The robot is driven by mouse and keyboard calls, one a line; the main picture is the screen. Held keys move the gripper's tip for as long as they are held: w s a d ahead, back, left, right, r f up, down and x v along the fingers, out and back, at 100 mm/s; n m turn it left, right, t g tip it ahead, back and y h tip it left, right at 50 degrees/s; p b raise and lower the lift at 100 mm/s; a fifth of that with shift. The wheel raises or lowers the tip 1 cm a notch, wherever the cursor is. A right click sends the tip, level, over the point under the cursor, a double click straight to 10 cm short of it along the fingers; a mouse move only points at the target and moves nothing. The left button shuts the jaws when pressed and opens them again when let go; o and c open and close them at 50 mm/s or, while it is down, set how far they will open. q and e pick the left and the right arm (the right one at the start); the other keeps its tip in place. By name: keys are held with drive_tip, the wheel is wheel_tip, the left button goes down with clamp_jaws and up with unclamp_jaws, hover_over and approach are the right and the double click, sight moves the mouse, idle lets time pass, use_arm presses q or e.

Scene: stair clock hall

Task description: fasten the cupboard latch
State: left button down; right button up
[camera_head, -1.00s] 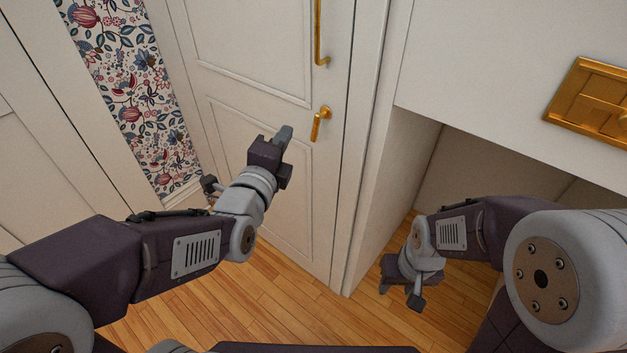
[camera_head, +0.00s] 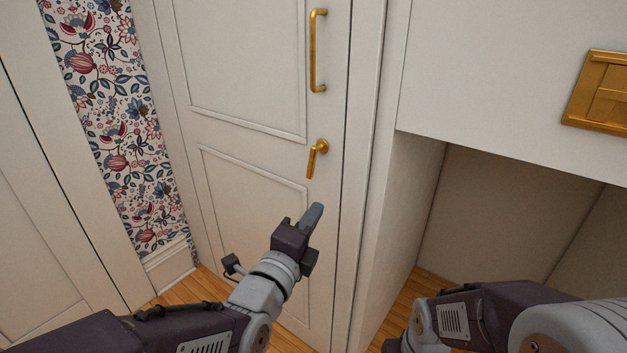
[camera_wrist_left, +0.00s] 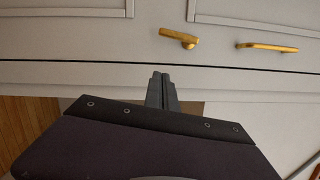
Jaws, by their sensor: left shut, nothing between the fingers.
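The cupboard door (camera_head: 235,150) is a white panelled door, closed in its frame as far as I can see. Its brass latch (camera_head: 316,160) sits below a long brass pull handle (camera_head: 317,50); the latch lever hangs down, tilted slightly left. In the left wrist view the latch (camera_wrist_left: 179,38) lies above the fingers, with the pull handle (camera_wrist_left: 267,47) to its right. My left gripper (camera_head: 312,215) is shut and empty, below the latch and apart from it. The fingers also show in the left wrist view (camera_wrist_left: 161,88). My right gripper is out of frame; only part of its arm shows.
A white unit with a brass plate (camera_head: 598,92) and an open recess (camera_head: 500,215) stands at the right. Floral wallpaper (camera_head: 115,120) and white panelling are at the left. Wooden floor (camera_head: 195,288) shows below. The space before the door is free.

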use_arm(q)
drive_tip(key=b+x, duration=0.2)
drive_tip(key=x, duration=0.7)
drive_tip(key=a, duration=0.1)
drive_tip(key=w+a, duration=0.2)
drive_tip(key=shift+a+r, duration=0.15)
drive_tip(key=shift+r, duration=0.25)
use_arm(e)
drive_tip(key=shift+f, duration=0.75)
use_arm(q)
drive_tip(key=shift+b, duration=0.3)
